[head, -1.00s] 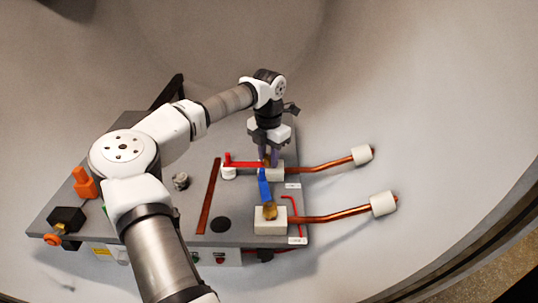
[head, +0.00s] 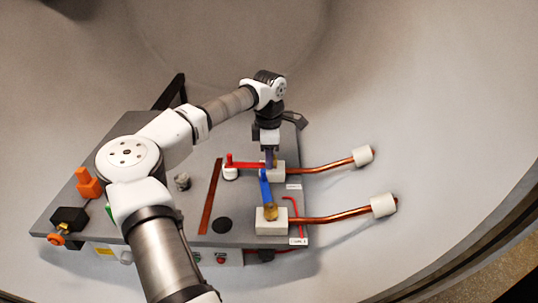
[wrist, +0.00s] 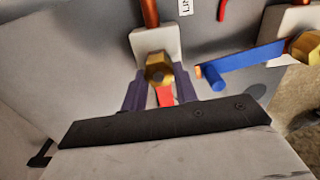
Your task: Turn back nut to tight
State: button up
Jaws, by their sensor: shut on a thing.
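The back nut (wrist: 159,67) is a brass hex nut on the back white block (head: 277,174), at the end of a copper tube. My gripper (head: 271,158) points down over this block in the head view, and its fingers mostly hide the nut there. In the wrist view the purple fingers of my gripper (wrist: 160,88) stand on either side of the nut and are shut on it. The nut's exact turn and seating cannot be told.
A red bar (head: 245,164) lies left of the back block. A blue bar (head: 265,187) lies between the blocks, close to my fingers. The front white block (head: 271,226) carries another brass nut (head: 270,212). Copper tubes (head: 335,215) extend right. A copper strip (head: 210,197) lies left.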

jog(key=shift+m, duration=0.4)
jog(key=o, duration=1)
notch_tip(320, 180, up, 14)
jog(key=shift+f+b, duration=0.1)
jog(key=shift+b, duration=1)
